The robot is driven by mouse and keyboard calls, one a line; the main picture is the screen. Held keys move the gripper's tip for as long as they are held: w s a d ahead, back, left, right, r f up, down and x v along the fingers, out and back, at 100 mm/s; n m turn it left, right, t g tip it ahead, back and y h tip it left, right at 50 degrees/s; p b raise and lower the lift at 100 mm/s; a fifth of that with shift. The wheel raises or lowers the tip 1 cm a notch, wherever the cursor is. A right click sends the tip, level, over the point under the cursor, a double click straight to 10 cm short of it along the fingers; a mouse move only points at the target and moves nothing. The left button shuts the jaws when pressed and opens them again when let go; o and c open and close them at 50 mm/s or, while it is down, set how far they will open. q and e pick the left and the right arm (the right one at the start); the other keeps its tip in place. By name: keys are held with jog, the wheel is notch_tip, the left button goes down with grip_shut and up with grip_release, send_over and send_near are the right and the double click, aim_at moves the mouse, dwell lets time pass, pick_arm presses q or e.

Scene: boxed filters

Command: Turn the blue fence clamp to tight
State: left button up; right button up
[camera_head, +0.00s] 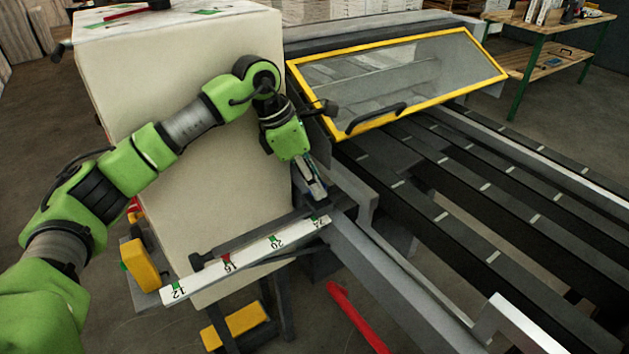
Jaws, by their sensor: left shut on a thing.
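My left gripper (315,188) reaches down at the near right edge of the big cream machine housing, by the right end of the white scale. It is shut at the fence end. Only a small bluish sliver of the blue fence clamp (323,163) shows beside the fingers; the rest is hidden by the gripper, so I cannot tell how far it is turned. The white scale (200,285) with marks 12, 16, 20 and 24 runs from lower left up to the gripper. My right gripper is not in view.
The cream housing (190,110) stands close behind my left arm. A yellow-framed clear guard (400,75) with a black handle is right of the gripper. Dark slatted rails (480,200) fill the right side. A red bar (355,315) and a yellow block (140,265) are lower down.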

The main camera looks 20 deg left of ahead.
pick_arm(q)
jog(key=o, duration=0.8)
jog(key=shift+o, duration=0.2)
